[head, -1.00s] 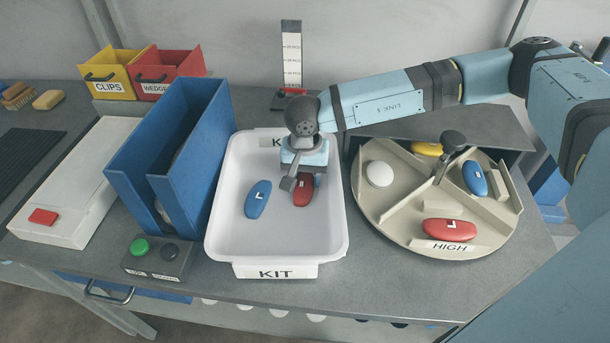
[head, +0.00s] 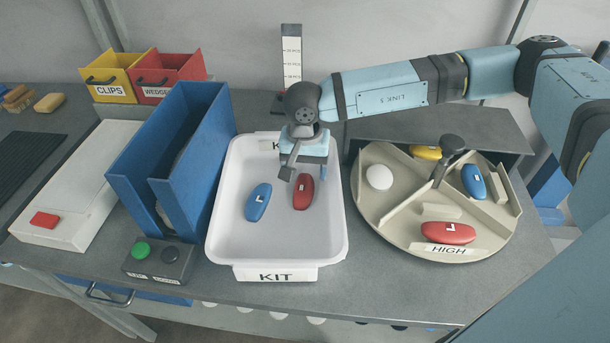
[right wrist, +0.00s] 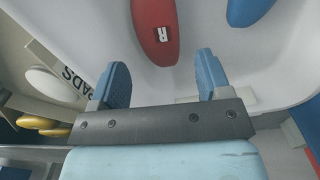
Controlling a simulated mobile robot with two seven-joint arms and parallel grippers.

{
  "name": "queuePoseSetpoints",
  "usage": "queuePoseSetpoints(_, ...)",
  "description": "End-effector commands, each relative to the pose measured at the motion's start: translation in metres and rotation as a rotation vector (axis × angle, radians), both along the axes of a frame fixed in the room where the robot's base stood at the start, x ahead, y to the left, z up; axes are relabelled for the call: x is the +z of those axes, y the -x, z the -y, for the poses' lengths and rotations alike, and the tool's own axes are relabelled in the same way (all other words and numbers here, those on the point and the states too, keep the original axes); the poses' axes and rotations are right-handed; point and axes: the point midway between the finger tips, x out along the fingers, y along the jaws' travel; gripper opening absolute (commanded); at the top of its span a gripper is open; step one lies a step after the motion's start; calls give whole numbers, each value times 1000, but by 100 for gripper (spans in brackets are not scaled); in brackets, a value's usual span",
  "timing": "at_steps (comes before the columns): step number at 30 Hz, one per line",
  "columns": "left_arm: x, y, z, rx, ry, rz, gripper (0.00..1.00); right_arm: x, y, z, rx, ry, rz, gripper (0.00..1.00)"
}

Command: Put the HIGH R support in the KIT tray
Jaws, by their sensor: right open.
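The red support marked R (head: 303,192) lies flat in the white KIT tray (head: 225,240), right of a blue support marked L (head: 258,202). My right gripper (head: 297,170) is above the far part of the tray, open and empty. In the right wrist view the open fingers (right wrist: 162,80) stand apart, with the red support (right wrist: 155,30) just beyond them, not between them. The blue support (right wrist: 248,8) shows at the top edge there. A red support marked L (head: 448,232) lies in the HIGH section of the round carousel (head: 385,215). My left gripper is not in view.
The carousel also holds a blue support (head: 474,181), a yellow one (head: 426,152) and a white round piece (head: 379,177). A tall blue holder (head: 135,190) stands close left of the tray. A button box (head: 158,262) sits in front of it.

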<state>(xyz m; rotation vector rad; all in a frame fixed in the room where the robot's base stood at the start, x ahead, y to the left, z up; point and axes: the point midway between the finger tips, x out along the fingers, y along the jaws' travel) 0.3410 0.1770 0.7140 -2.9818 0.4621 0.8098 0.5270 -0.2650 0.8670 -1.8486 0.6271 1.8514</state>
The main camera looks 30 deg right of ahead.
Motion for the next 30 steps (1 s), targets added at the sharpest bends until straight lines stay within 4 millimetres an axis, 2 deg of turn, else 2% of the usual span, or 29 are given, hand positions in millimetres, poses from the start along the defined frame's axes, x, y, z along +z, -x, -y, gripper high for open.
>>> queuePoseSetpoints(1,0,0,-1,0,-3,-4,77,14,0,0,1,-3,3,71)
queuePoseSetpoints(6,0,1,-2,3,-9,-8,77,50,0,0,1,-2,2,71)
queuePoseSetpoints(12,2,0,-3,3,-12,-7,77,78,-1,0,0,-2,1,71)
queuePoseSetpoints(18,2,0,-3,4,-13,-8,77,86,0,0,1,1,1,71)
queuePoseSetpoints(30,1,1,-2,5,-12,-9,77,85,0,0,1,-1,1,71)
